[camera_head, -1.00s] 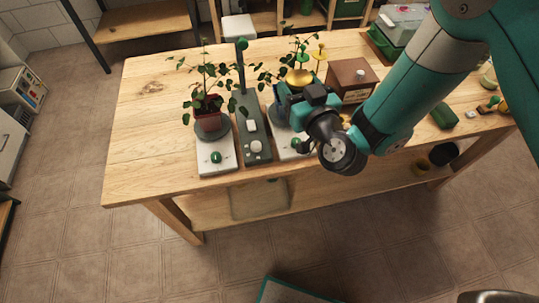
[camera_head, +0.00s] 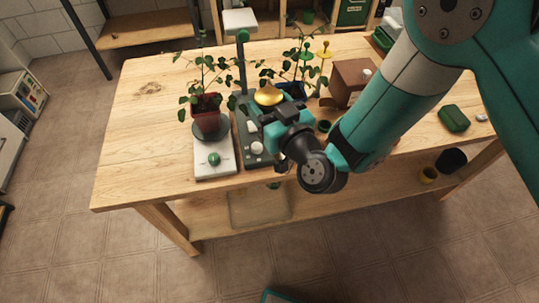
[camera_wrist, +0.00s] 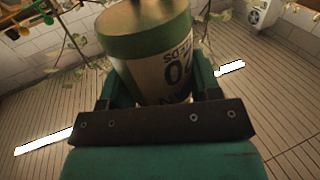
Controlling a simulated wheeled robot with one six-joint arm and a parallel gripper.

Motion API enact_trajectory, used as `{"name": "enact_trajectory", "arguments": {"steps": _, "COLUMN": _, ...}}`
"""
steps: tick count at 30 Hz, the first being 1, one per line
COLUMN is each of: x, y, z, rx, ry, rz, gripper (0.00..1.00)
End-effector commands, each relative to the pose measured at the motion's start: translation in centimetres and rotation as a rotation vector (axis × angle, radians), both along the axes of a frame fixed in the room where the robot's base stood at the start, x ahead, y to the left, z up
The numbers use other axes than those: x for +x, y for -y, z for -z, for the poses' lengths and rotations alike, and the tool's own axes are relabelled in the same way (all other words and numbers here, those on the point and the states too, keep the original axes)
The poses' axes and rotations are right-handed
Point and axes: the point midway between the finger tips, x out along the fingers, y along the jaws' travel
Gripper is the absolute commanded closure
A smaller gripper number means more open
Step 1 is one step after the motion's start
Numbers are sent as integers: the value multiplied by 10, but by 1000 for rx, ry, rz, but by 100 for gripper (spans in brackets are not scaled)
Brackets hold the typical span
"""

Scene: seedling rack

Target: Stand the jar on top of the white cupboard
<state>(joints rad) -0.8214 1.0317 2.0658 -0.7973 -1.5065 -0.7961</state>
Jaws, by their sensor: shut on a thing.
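My gripper (camera_head: 275,108) is shut on the jar (camera_head: 268,95), above the near part of the bench. In the head view only the jar's gold top shows clearly; my gripper hides the rest. In the wrist view the jar (camera_wrist: 160,65) sits between the fingers, with a green band and a pale label with dark print. The jar's base cannot be made out. A white unit (camera_head: 10,150) at the left edge, cut off by the picture, may be the white cupboard. An appliance with a dark display (camera_head: 22,90) is beside it at the back.
The wooden bench (camera_head: 130,140) holds a potted plant (camera_head: 207,110) on a white base, a grey stand (camera_head: 255,140), a second plant and a brown box (camera_head: 350,78).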

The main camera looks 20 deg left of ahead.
Motion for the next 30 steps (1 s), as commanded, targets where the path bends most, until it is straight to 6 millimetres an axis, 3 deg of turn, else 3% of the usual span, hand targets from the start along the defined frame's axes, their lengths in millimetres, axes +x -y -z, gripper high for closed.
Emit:
{"name": "enact_trajectory", "arguments": {"steps": 1, "x": -1, "y": -1, "z": 25, "rx": -1, "ry": 2, "rz": -2, "gripper": 73}}
{"name": "enact_trajectory", "arguments": {"steps": 9, "x": -1, "y": -1, "z": 75, "rx": -1, "ry": 2, "rz": -2, "gripper": 73}}
{"name": "enact_trajectory", "arguments": {"steps": 14, "x": 0, "y": 0, "z": 86, "rx": 1, "ry": 1, "rz": 0, "gripper": 73}}
{"name": "enact_trajectory", "arguments": {"steps": 21, "x": 0, "y": 0, "z": 120, "rx": 1, "ry": -1, "rz": -1, "gripper": 73}}
{"name": "enact_trajectory", "arguments": {"steps": 29, "x": 0, "y": -1, "z": 126, "rx": 2, "ry": 2, "rz": -2, "gripper": 73}}
{"name": "enact_trajectory", "arguments": {"steps": 30, "x": 0, "y": -1, "z": 126, "rx": 2, "ry": 2, "rz": -2, "gripper": 38}}
